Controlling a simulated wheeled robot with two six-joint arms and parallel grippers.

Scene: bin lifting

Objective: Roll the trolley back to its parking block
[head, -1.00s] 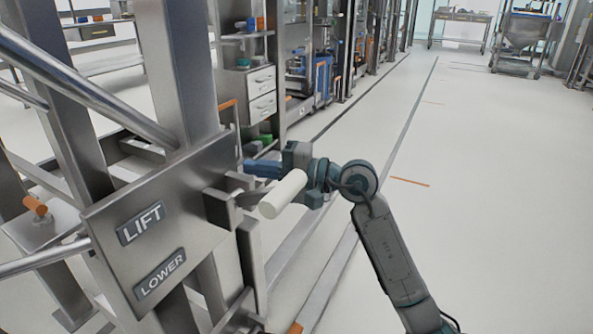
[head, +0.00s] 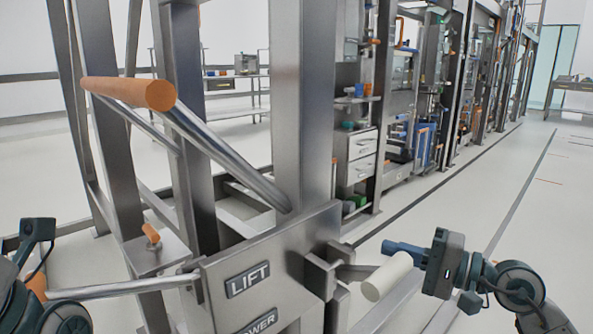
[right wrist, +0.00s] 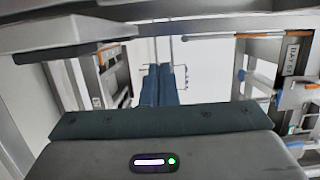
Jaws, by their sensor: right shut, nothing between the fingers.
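I cannot pick out the trolley or its parking block for certain in these views. My right gripper (head: 388,247) is shut and empty, pointing left at the right side of a steel frame. Just below and in front of its fingers is a white cylindrical grip (head: 387,277) on the frame; I cannot tell if they touch. In the right wrist view its blue fingers (right wrist: 158,70) lie together with nothing between them. My left gripper (head: 37,232) is partly in view at the lower left, near a steel bar with an orange end; its jaws are unclear.
The steel frame carries a panel (head: 222,283) marked LIFT and LOWER. A lever with an orange grip (head: 128,92) rises from it towards me. Shelving and a drawer unit (head: 357,158) stand behind. Pale open floor (head: 567,215) lies to the right.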

